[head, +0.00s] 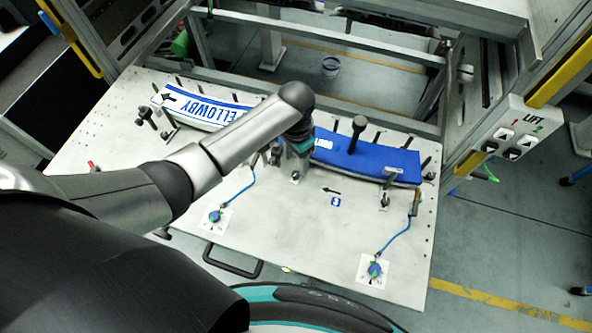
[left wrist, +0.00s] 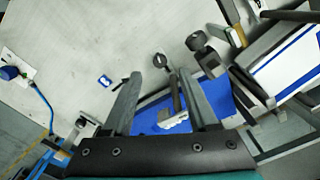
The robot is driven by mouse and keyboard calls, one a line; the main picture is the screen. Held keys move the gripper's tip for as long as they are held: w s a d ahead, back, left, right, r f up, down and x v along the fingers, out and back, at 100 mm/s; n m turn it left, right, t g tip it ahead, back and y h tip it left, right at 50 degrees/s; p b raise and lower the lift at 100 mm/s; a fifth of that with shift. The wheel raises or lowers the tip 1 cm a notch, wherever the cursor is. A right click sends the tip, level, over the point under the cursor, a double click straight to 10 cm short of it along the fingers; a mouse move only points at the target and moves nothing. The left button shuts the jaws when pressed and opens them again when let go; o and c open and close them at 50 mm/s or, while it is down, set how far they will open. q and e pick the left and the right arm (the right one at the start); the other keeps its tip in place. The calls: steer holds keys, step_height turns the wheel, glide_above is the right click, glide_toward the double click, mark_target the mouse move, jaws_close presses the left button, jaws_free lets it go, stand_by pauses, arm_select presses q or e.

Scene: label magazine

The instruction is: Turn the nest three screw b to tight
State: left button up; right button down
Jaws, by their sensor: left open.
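My left gripper (head: 300,150) is over the left end of the blue curved panel (head: 365,160); the arm hides part of that area. In the left wrist view its two fingers (left wrist: 158,92) are apart. A dark round-headed screw (left wrist: 160,61) with a long shank shows between the finger tips; I cannot tell whether they touch it. A second round-headed screw (left wrist: 196,42) stands just right of the right finger. Which one is screw b I cannot read. A small blue number marker (head: 335,201) lies on the plate in front of the blue panel. My right gripper is out of view.
A white panel with blue lettering (head: 205,108) lies on the left of the pale plate (head: 300,235). A tall dark knob (head: 358,125) stands over the blue panel. Blue cables run to two white pads (head: 215,218). The front of the plate is mostly clear.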

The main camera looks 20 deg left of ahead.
mark_target(296, 174)
arm_select(q)
steer(key=shift+f+b, duration=0.7)
steer(key=shift+f, duration=2.05)
jaws_close()
